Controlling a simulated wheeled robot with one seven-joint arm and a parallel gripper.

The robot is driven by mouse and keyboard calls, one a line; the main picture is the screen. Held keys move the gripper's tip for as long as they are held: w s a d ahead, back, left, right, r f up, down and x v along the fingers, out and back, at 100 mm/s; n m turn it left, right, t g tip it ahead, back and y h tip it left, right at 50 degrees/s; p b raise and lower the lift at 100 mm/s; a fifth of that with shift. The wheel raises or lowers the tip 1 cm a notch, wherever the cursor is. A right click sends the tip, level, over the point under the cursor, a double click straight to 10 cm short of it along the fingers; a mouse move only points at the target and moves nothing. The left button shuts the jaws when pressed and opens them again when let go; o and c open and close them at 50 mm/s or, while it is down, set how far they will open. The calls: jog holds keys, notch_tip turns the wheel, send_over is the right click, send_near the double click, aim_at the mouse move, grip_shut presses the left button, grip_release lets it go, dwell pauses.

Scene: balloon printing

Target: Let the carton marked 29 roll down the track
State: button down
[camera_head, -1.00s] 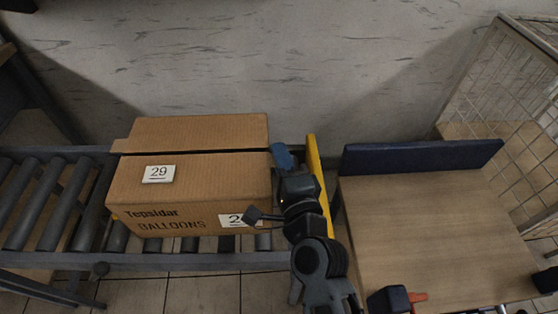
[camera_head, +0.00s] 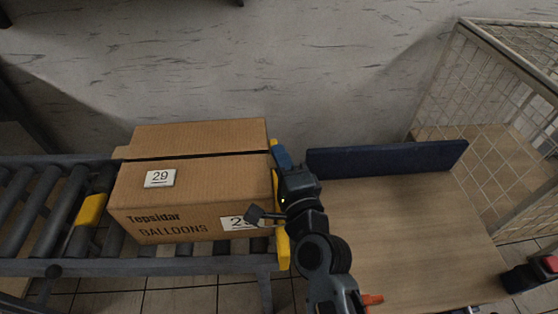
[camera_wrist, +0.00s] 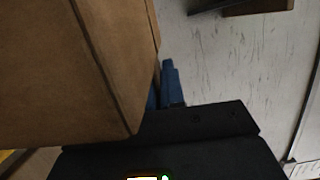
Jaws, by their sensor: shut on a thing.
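The carton marked 29 (camera_head: 195,190) is a closed brown box on the roller track (camera_head: 60,262), with number labels on its top and front. Its right side is up against the yellow end piece (camera_head: 283,247) of the track.
A yellow piece (camera_head: 91,210) lies across the track left of the carton. A wooden table (camera_head: 400,220) with a dark blue back board (camera_head: 385,158) stands right of the track. A wire mesh cage (camera_head: 480,110) is at the far right.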

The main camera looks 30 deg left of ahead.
jog(key=shift+w+d, duration=0.15)
jog(key=shift+d, duration=0.1)
jog(key=c, duration=1.1)
grip_release()
jog(key=shift+c, duration=0.2)
jog(key=v, duration=0.8)
